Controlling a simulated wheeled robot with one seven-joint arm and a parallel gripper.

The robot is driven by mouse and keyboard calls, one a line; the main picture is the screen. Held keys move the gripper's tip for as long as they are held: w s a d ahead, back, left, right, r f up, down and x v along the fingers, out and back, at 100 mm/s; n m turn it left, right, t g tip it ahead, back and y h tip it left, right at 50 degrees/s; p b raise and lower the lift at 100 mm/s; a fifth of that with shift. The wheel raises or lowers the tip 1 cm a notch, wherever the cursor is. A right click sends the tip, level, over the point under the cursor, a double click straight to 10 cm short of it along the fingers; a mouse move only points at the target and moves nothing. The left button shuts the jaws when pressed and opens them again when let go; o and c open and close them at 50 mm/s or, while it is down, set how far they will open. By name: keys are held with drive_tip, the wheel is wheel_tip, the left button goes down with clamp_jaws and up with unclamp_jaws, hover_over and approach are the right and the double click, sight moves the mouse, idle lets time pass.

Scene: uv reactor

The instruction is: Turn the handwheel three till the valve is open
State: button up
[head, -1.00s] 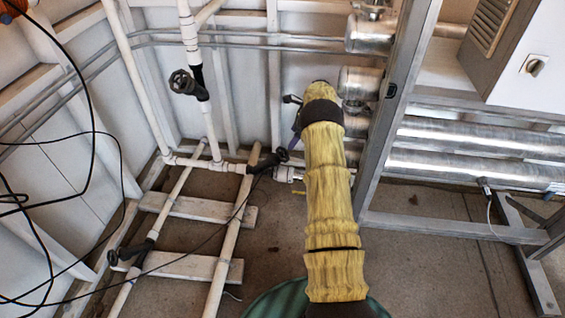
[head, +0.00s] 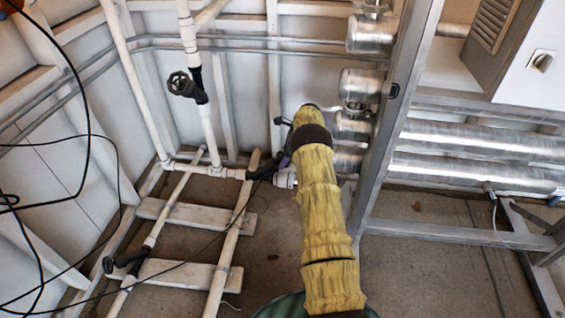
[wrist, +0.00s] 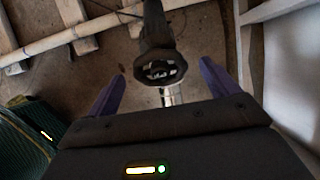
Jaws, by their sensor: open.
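Several dark handwheels show in the head view: one on the upright white pipe (head: 181,84), one on the low piping left of my arm (head: 264,168), and one at lower left (head: 125,261). None shows a readable number, so I cannot tell which is three. In the wrist view a dark handwheel (wrist: 158,70) lies ahead, between the lines of my two purple fingers. My gripper (wrist: 162,72) is open, with a finger on each side and a visible gap to the wheel. In the head view my yellow-sleeved arm hides most of the gripper.
A grey metal frame post (head: 391,115) stands close right of my arm, with silver pipes (head: 480,137) behind it. White floor pipes (head: 232,235) lie on wooden planks (head: 182,272) at left. Black cables (head: 84,95) hang at far left.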

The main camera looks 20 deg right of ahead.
sight(282, 157)
drive_tip(key=x, duration=0.3)
drive_tip(key=shift+f+b, duration=0.1)
drive_tip(key=shift+b, duration=0.25)
drive_tip(key=c, duration=0.9)
drive_tip(key=shift+n+p, duration=0.4)
drive_tip(key=shift+p, duration=0.15)
